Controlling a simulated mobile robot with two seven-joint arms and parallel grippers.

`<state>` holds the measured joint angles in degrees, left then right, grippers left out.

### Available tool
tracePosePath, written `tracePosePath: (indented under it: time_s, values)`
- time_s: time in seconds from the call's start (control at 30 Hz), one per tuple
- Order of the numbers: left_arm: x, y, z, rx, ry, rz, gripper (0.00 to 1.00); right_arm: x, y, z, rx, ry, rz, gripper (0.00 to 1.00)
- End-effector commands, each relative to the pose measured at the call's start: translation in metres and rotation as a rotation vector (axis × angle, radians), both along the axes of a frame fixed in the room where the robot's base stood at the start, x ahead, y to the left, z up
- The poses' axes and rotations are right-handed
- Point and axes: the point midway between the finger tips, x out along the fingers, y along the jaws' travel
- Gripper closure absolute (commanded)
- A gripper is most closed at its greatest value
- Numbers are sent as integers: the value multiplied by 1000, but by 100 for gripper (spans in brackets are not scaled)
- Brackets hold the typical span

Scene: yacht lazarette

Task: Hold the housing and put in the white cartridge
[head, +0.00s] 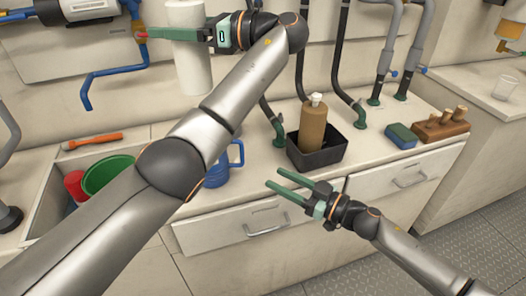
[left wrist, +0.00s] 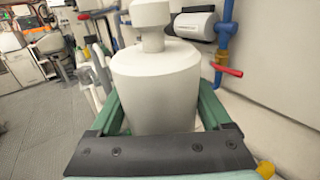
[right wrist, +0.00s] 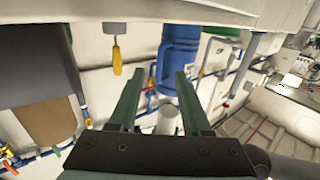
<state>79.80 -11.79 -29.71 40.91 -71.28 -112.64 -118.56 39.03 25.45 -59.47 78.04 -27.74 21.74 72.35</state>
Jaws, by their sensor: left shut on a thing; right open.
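My left gripper (head: 185,34) is shut on a white cylinder, which I take for the white cartridge (head: 192,72). It is held upright above the counter near the back wall. The left wrist view shows its wide white body (left wrist: 155,85) between the fingers, with a narrower neck on top. A blue vessel with a handle (head: 236,155) stands on the counter, partly hidden behind my left arm; its ribbed side shows in the right wrist view (right wrist: 179,55). I cannot tell whether it is the housing. My right gripper (head: 273,185) is open and empty before the counter's front edge.
A black tray (head: 327,158) holds a brown bottle (head: 313,125). A blue-green sponge (head: 400,135) and a wooden block with pegs (head: 440,127) lie to the right. A bin with a green bowl (head: 108,173) and an orange-handled tool (head: 93,141) are at left. Pipes rise along the wall.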

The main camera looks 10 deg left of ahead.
Motion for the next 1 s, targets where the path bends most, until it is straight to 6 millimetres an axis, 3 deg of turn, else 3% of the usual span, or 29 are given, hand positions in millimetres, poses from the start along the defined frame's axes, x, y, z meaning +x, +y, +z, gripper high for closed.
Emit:
tracePosePath:
  time_s: [0.4,0.7,1.0]
  values:
    - [0,0,0,0,-1,0,85,33,69,2,2,-1,0,52]
    - [0,0,0,0,-1,0,85,45,90,1,1,-3,-2,52]
    - [0,0,0,0,-1,0,85,46,93,1,0,-2,-2,52]
